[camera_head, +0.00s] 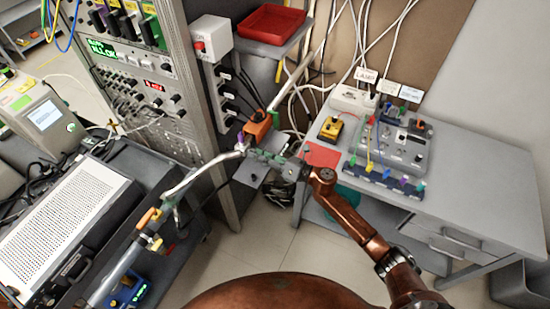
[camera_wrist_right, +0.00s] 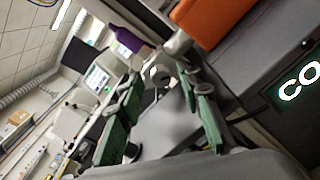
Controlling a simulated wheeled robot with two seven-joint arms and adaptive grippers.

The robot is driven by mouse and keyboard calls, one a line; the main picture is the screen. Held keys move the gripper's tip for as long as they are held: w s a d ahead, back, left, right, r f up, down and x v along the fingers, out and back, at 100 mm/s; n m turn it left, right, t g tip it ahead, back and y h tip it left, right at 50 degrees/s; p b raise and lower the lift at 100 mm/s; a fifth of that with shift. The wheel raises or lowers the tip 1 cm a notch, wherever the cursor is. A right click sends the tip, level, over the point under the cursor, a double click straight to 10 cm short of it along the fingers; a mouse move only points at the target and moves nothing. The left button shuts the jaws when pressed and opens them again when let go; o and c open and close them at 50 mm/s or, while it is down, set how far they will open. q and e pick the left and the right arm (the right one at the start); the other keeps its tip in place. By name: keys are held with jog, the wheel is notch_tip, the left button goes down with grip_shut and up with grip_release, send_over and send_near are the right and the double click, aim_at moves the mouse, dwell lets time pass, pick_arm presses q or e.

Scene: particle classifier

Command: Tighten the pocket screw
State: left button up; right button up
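In the right wrist view the green fingers (camera_wrist_right: 161,90) stand apart. I cannot tell whether the fingers touch the metal piece. No part is clearly recognisable as the pocket screw. My left gripper is not in view.
A tall instrument rack (camera_head: 150,85) stands at the left, with a white box with a red button (camera_head: 209,38) on its side. A grey bench (camera_head: 460,185) with a control box (camera_head: 400,145) is at the right. A red tray (camera_head: 270,22) is behind. Cables hang between them.

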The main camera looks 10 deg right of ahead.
jog(key=shift+f, duration=0.15)
jog(key=shift+f+n+b, duration=0.1)
jog(key=shift+n+b, duration=0.3)
jog(key=shift+n, duration=0.6)
jog(key=n+b, duration=0.1)
jog(key=n, duration=0.3)
jog(key=shift+s+d+n, duration=0.15)
jog(key=shift+d+n, duration=0.25)
jog(key=shift+n, duration=0.1)
jog(key=s+d+r+m+t+h, duration=0.1)
jog(key=s+d+m+t+h, duration=0.15)
jog(key=d+m, duration=0.3)
jog(key=s+d+r+m+t+h, duration=0.1)
jog(key=d+m+t+h, duration=0.15)
jog(key=d+m, duration=0.35)
jog(key=s+d+f+m+g+h, duration=0.1)
jog(key=s+d+f+m+h, duration=0.4)
jog(key=d+m, duration=0.4)
jog(key=s+d+f+m+g+h, duration=0.1)
jog(key=s+d+f+m+h, duration=0.4)
jog(key=m, duration=0.7)
jog(key=d+f+h, duration=0.1)
jog(key=d+f, duration=0.1)
jog(key=d, duration=0.1)
jog(key=shift+s+d+f+h, duration=0.25)
jog(key=shift+d+h, duration=0.05)
jog(key=shift+d, duration=0.05)
jog(key=shift+f+m, duration=0.1)
jog(key=shift+m, duration=0.15)
